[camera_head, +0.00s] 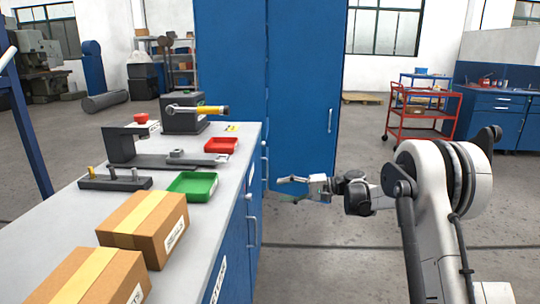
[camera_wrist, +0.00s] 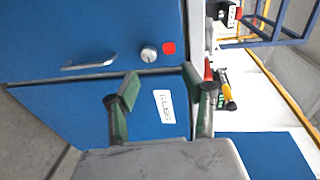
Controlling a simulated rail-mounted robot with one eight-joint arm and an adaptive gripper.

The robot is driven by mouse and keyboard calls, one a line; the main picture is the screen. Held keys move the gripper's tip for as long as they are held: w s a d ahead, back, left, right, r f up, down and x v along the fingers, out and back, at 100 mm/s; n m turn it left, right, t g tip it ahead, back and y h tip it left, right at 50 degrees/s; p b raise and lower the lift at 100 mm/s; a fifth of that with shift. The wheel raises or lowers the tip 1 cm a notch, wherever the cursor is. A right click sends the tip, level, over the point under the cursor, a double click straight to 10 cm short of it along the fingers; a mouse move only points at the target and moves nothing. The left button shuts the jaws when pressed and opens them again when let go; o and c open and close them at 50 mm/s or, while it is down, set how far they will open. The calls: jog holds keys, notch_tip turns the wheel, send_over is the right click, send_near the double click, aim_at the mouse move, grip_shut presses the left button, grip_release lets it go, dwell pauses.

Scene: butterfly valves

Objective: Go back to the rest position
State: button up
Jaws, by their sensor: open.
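My gripper (camera_head: 284,190) is in the air to the right of the workbench (camera_head: 215,148), in front of the blue cabinet. It points left, towards the bench side. In the wrist view its two green-padded fingers (camera_wrist: 160,90) are spread apart with nothing between them. Behind them are the blue bench front (camera_wrist: 50,105) with a silver handle (camera_wrist: 88,65), a round lock, a red square and a white label (camera_wrist: 164,106). A dark valve unit (camera_head: 183,125) with a yellow-ended lever (camera_head: 213,110) stands at the bench's far end, apart from my gripper.
On the bench are a red tray (camera_head: 221,146), a green tray (camera_head: 192,185), a dark fixture (camera_head: 122,146), a peg block (camera_head: 115,182) and two cardboard boxes (camera_head: 145,222). The tall blue cabinet (camera_head: 300,90) stands behind. A red cart (camera_head: 420,115) is at the right. Open floor lies between.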

jog(key=s+d+r+t+h, duration=0.1)
jog(key=s+r+h, duration=0.35)
jog(key=s, duration=0.55)
jog(key=s+d+r+t+h, duration=0.1)
jog(key=s+r+h, duration=0.35)
jog(key=s, duration=0.65)
jog(key=s+d+f+n+t+h, duration=0.15)
jog(key=s+d, duration=0.25)
jog(key=s, duration=0.5)
jog(key=s+d+f+h, duration=0.2)
jog(key=s+d+h, duration=0.15)
jog(key=s, duration=0.55)
jog(key=s+d+f+t+h, duration=0.15)
jog(key=s+d, duration=0.25)
jog(key=s, duration=0.5)
notch_tip(320, 180, up, 14)
jog(key=p, duration=1.4)
jog(key=shift+w+d+f, duration=0.15)
jog(key=shift+w, duration=0.15)
jog(key=shift+h, duration=0.25)
